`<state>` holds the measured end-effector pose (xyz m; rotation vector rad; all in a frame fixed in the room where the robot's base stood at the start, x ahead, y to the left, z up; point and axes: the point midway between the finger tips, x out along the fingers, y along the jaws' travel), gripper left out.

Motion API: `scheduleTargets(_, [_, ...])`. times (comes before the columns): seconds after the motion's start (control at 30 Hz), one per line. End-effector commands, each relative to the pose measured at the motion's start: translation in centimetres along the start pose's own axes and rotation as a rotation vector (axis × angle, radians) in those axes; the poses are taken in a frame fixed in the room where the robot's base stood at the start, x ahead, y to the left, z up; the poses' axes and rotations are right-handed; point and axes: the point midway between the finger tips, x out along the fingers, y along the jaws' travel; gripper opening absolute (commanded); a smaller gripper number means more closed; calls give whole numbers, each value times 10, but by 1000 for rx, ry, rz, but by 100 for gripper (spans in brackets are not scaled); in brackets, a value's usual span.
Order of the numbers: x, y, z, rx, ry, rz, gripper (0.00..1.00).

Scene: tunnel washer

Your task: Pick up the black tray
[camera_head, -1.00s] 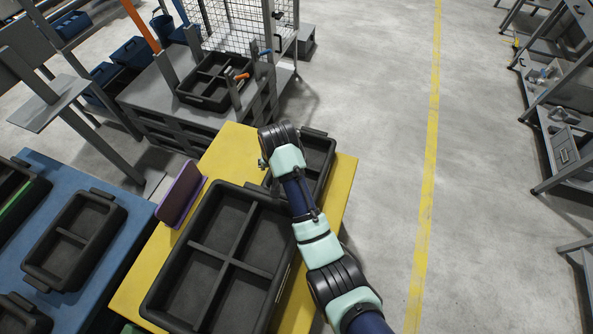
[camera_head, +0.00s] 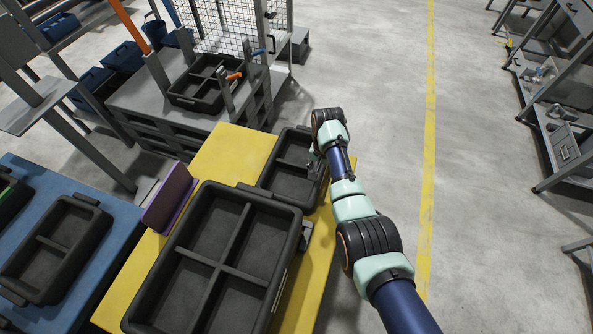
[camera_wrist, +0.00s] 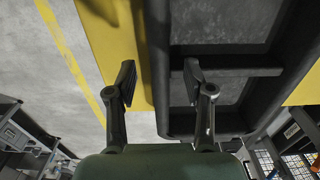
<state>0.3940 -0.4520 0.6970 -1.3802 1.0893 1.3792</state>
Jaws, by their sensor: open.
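A small two-compartment black tray (camera_head: 289,184) lies on the yellow table, behind a larger four-compartment black tray (camera_head: 231,246). Both look empty. My gripper (camera_head: 314,168) is at the right edge of the small tray, partly hidden by my arm. In the wrist view my gripper (camera_wrist: 160,82) is open and points down. A wall of the black tray (camera_wrist: 158,52) runs between its fingers: the left finger is over the yellow surface outside, the right finger over the tray's inside. I cannot tell whether either finger touches the wall.
A purple upright panel (camera_head: 171,198) stands at the table's left edge. A blue table (camera_head: 118,213) with black trays is at the left. A grey cart (camera_head: 142,98) with another black tray (camera_head: 199,92) stands behind. The floor (camera_head: 390,130) at the right is clear up to the shelves.

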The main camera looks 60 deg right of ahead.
Motion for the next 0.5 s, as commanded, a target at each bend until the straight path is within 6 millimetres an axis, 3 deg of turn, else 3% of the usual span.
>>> scheduleTargets(0.03, [18,0,1,0,-1,1,52])
scheduleTargets(0.1, [27,0,1,0,-1,1,52])
scheduleTargets(0.33, [27,0,0,-1,0,0,52])
scheduleTargets(0.5, [26,0,0,-1,0,0,25])
